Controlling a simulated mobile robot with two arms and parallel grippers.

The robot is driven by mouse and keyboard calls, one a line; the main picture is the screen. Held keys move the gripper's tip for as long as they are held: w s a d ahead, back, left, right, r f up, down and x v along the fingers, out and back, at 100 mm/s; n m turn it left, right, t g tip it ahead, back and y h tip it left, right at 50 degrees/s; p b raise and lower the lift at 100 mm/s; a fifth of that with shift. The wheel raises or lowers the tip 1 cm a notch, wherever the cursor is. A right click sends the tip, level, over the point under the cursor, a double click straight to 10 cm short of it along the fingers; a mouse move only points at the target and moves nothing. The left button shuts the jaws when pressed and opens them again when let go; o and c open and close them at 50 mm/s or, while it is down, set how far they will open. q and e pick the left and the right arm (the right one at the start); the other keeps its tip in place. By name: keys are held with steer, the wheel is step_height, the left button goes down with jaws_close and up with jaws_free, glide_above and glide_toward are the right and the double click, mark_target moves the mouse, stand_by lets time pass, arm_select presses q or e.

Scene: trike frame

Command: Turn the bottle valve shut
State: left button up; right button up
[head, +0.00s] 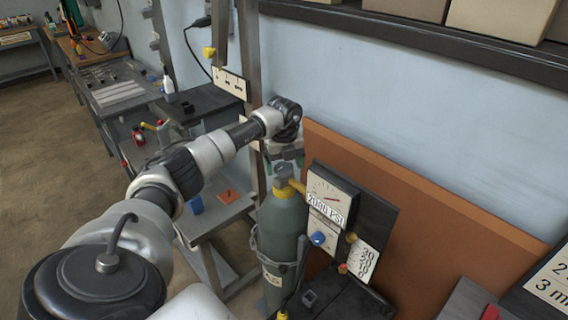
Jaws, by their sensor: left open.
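The grey-green gas bottle (283,222) stands upright in a holder near the wall. Its valve (284,171) is a grey knob above a yellow neck at the top. My left gripper (284,163) points down right over the valve. Its jaws are open, with a green-tipped finger on each side of the knob. I cannot tell whether the fingers touch it. A gauge panel (331,195) reading 2000 PSI is beside the bottle's top, with a blue knob (318,239) below it. My right gripper is not in view.
An orange-brown board (420,215) leans on the wall behind the gauges. A metal post (248,60) stands behind my left wrist. A dark shelf (420,35) with boxes runs above. Benches with tools (118,93) line the left; the floor (45,165) there is clear.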

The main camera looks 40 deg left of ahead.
arm_select(q)
steer(key=shift+c, duration=0.3)
steer(key=c, duration=0.9)
steer(key=shift+o, duration=0.3)
